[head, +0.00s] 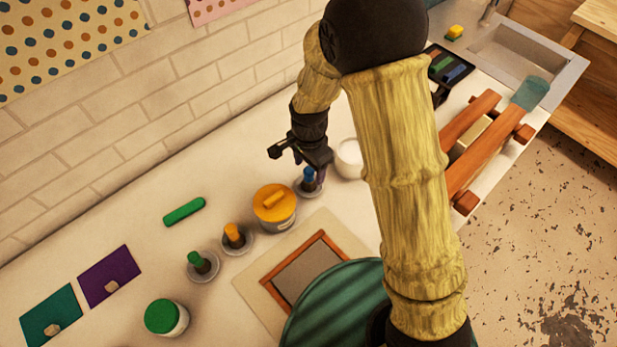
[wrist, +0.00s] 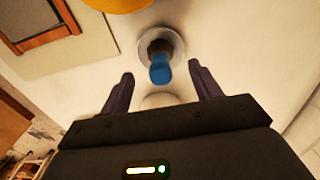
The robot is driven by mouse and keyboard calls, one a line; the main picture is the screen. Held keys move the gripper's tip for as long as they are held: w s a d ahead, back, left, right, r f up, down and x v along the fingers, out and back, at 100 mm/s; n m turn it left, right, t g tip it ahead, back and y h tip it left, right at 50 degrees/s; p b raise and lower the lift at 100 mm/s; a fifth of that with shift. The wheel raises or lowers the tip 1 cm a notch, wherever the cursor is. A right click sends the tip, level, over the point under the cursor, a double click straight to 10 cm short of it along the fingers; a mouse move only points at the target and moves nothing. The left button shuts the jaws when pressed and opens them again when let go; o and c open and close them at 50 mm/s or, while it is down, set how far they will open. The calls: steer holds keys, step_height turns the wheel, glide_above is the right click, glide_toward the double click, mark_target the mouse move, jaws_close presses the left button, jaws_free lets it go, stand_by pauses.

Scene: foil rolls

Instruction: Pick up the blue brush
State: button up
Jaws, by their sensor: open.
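The blue brush (head: 309,176) stands upright in a small grey dish, its blue handle end pointing up. In the head view my gripper (head: 292,155) is just above it, and my wrist partly covers the space around it. In the wrist view the blue brush (wrist: 160,67) is beyond the fingertips, roughly centred between the two fingers. My gripper (wrist: 161,80) is open, with nothing between its fingers. The dish (wrist: 161,45) around the brush is round and pale.
A tub with an orange lid (head: 274,203) stands close beside the brush. An orange brush (head: 234,235) and a green brush (head: 198,261) stand in their own dishes further left. A white cup (head: 349,157) is to the right. A wooden frame (head: 305,270) lies in front.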

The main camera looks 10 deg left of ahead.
steer(key=shift+f+p, duration=0.45)
steer(key=shift+f, duration=1.55)
steer(key=shift+c, duration=0.4)
steer(key=c, duration=1)
